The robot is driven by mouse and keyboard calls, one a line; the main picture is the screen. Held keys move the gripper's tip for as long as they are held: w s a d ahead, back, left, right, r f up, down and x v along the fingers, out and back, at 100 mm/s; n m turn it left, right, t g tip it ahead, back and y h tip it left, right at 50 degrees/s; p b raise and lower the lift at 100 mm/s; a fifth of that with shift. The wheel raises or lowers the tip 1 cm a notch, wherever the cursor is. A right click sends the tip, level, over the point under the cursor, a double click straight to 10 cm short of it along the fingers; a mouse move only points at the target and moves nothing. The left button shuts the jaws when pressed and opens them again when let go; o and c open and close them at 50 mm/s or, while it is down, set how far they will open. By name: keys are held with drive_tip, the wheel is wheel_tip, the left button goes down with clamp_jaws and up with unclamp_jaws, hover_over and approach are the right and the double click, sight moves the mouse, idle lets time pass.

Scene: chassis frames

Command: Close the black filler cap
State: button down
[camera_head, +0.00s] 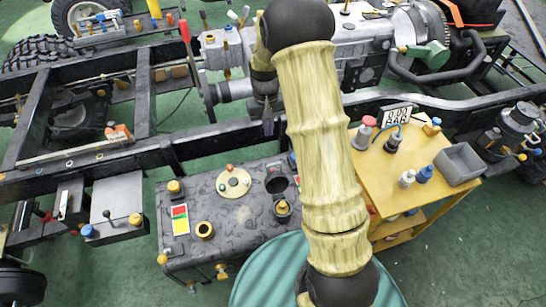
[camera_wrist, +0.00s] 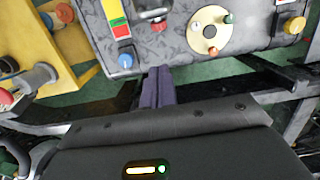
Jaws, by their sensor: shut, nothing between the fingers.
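A dark grey mottled tank (camera_head: 240,245) stands on the floor below the chassis rail. A round black filler opening or cap (camera_head: 277,184) is on its top, right of a pale disc (camera_head: 234,182). I cannot tell how far its lid is raised. In the wrist view the tank top (camera_wrist: 180,45) shows at the upper edge, and the filler is not clear there. My gripper (camera_head: 268,128) is shut and empty, with purple fingers. The fingers (camera_wrist: 158,72) point at the tank's near edge in the wrist view, apart from the filler. My arm hides the tank's right part.
The black chassis rail (camera_head: 205,143) runs behind the tank, close to my gripper. Yellow knobs (camera_head: 174,188) and a yellow ring (camera_head: 205,229) stick up from the tank.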

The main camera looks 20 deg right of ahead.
drive_tip(key=s+f, duration=0.1)
drive_tip(key=f, duration=0.1)
drive_tip(key=s+f+p, duration=0.1)
drive_tip(key=s+f, duration=0.1)
drive_tip(key=f, duration=0.1)
drive_tip(key=s+f, duration=0.1)
drive_tip(key=f, duration=0.2)
drive_tip(key=shift+s+f, duration=0.1)
drive_tip(key=shift+s, duration=0.05)
drive_tip(key=shift+s+p, duration=0.3)
idle(0.3)
idle(0.4)
